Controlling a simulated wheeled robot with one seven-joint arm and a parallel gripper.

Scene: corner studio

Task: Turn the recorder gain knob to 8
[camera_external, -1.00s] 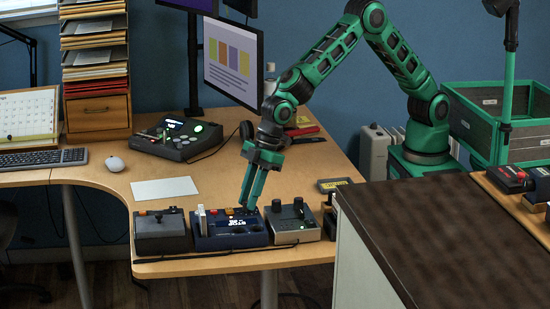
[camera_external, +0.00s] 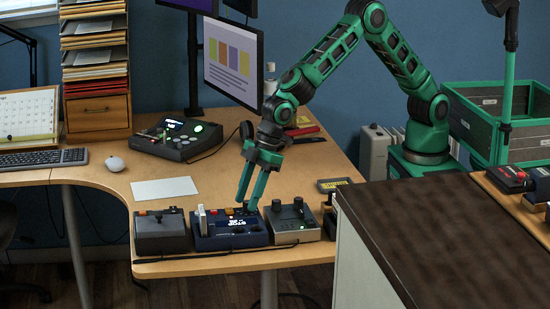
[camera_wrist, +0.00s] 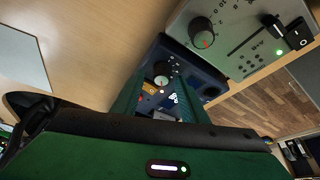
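A dark blue unit (camera_external: 207,243) with a lit display and orange buttons stands at the desk's front edge; it may be the recorder, but I read no label. In the wrist view its top (camera_wrist: 195,69) shows a dark knob (camera_wrist: 162,80) with a pale cap. My gripper (camera_external: 246,208) points down over this unit, its two green fingers apart with a gap between them. I cannot tell whether a fingertip touches the unit. In the wrist view the green gripper body hides much of the unit.
A grey unit (camera_external: 282,234) with knobs and a green light stands close on the right; its black knob (camera_wrist: 203,33) has a red mark. Another dark grey unit (camera_external: 161,244) stands on the left. White paper (camera_external: 164,188) lies behind. A dark-topped counter (camera_external: 440,235) is at right.

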